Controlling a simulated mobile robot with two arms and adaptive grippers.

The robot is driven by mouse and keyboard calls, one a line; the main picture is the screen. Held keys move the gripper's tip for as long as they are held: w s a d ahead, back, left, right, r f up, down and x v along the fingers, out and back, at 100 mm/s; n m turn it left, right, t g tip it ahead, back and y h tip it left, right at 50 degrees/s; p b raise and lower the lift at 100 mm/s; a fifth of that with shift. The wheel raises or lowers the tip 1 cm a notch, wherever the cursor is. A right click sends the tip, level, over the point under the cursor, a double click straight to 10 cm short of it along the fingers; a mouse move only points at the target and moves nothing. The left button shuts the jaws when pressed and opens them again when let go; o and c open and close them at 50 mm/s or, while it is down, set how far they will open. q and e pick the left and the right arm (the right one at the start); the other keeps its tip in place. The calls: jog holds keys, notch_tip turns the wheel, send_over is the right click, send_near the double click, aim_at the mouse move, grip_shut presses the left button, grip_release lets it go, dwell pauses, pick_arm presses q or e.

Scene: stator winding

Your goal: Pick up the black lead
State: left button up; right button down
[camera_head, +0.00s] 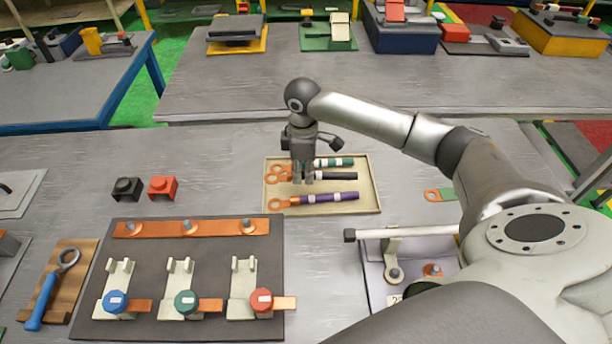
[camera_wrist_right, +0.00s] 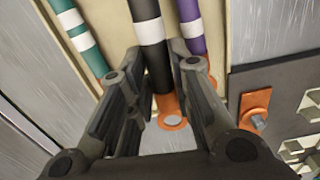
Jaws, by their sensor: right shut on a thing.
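The black lead (camera_head: 342,176) lies in the cream tray (camera_head: 372,203), between a green lead (camera_head: 342,162) above it and a purple lead (camera_head: 335,197) below it. In the right wrist view the black lead (camera_wrist_right: 158,72) has a white band and a copper ring lug at its near end. My right gripper (camera_head: 303,179) is down at the tray and shut on the black lead, with a finger on each side. My fingers hide part of the lead in the head view. My left gripper is not in view.
A dark board (camera_head: 205,323) with a copper bar, three pale holders and blue, green and red caps lies below left of the tray. Black (camera_head: 126,189) and red (camera_head: 163,188) blocks stand left. A grey fixture (camera_head: 410,262) is at the lower right.

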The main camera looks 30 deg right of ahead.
jog(key=a+r, duration=0.1)
jog(key=s+a+r, duration=0.2)
jog(key=r, duration=0.1)
jog(key=shift+r+b, duration=0.1)
jog(key=shift+b, duration=0.25)
jog(key=s+a+r+b, duration=0.1)
jog(key=s+a+r, duration=0.3)
jog(key=a, duration=0.3)
jog(key=shift+s+a+r, duration=0.15)
jog(key=shift+s+a, duration=0.1)
jog(key=shift+s, duration=0.35)
